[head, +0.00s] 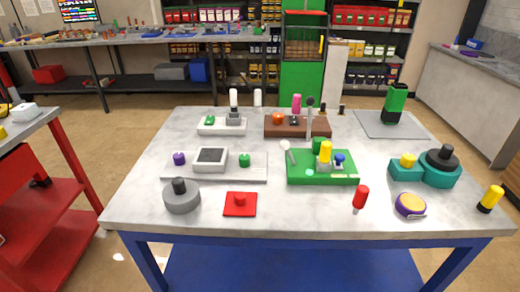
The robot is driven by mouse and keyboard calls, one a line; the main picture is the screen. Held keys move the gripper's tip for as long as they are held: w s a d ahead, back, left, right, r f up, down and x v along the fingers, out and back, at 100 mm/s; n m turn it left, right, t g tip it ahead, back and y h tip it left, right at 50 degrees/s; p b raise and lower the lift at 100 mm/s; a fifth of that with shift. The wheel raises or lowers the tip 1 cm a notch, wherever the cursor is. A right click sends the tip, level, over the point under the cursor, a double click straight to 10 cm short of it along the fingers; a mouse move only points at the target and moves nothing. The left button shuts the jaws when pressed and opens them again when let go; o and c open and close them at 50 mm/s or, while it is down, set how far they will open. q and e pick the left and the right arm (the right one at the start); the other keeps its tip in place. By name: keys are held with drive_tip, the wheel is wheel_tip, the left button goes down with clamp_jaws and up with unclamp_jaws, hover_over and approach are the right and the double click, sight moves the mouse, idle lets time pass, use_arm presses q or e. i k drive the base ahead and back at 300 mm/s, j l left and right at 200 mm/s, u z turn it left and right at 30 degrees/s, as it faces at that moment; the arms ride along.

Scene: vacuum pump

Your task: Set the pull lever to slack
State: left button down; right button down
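Two lever-like parts stand near the table's middle; I cannot tell for certain which is the pull lever. One is an upright grey lever (309,118) with a dark knob on top, at the right of the brown base (273,129). The other is a short lever with a pale round knob (284,145), tilted to the left at the left corner of the green base (300,180). That base also carries a yellow cylinder (325,151), a blue knob (340,158) and a green part. No markings for slack are readable. Neither gripper is in view.
The grey table (160,220) also holds a white panel (190,173), a grey round unit (182,198), a red block (240,208), a red cylinder (360,196), a purple-yellow disc (410,205) and a teal unit (440,170). The front middle is mostly clear.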

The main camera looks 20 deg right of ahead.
sight(284, 145)
drive_tip(key=i+j+z, duration=0.1)
drive_tip(key=j, duration=0.35)
drive_tip(key=i+j, duration=0.15)
drive_tip(key=j, duration=0.3)
drive_tip(key=i+j+z, duration=0.15)
drive_tip(key=j, duration=0.3)
drive_tip(key=j+z, duration=0.1)
drive_tip(key=j, duration=0.4)
